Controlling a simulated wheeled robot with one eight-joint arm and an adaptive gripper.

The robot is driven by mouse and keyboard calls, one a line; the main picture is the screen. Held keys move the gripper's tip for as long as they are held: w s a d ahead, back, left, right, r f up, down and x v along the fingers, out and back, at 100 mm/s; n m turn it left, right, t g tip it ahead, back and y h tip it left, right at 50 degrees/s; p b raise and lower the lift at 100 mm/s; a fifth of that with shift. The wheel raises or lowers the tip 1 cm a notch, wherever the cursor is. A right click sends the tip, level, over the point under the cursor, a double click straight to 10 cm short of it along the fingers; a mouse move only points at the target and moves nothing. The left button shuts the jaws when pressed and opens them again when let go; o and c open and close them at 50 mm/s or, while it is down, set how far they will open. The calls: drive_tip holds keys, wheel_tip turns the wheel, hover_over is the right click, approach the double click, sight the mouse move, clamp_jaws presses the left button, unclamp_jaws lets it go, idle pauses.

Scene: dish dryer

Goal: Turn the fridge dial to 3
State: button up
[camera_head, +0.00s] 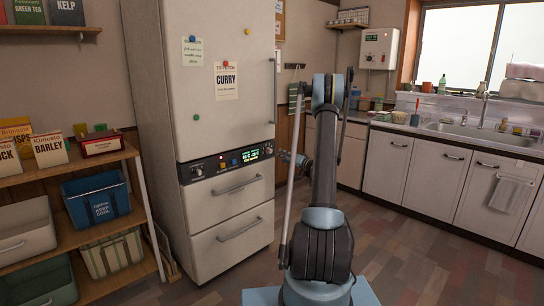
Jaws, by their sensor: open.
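The fridge (222,70) is a tall cream unit with a black control panel (228,170) across its middle. A small round dial (197,171) sits at the panel's left end, and I cannot read its setting. Coloured buttons and a lit green display (250,155) are to its right. My gripper (284,156) shows small, just right of the panel's right end, partly hidden by my own arm. It points left toward the fridge, appears apart from the dial, and is open, with nothing visible in it.
A wooden shelf (95,158) with boxes and bins stands left of the fridge. Two drawers (232,189) with handles are below the panel. Counter and sink (480,134) are at the right. The floor (420,220) is clear there.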

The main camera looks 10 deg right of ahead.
sight(271, 152)
drive_tip(key=x, duration=1)
drive_tip(key=shift+s, duration=0.1)
drive_tip(key=shift+d, duration=0.1)
drive_tip(key=c, duration=1.1)
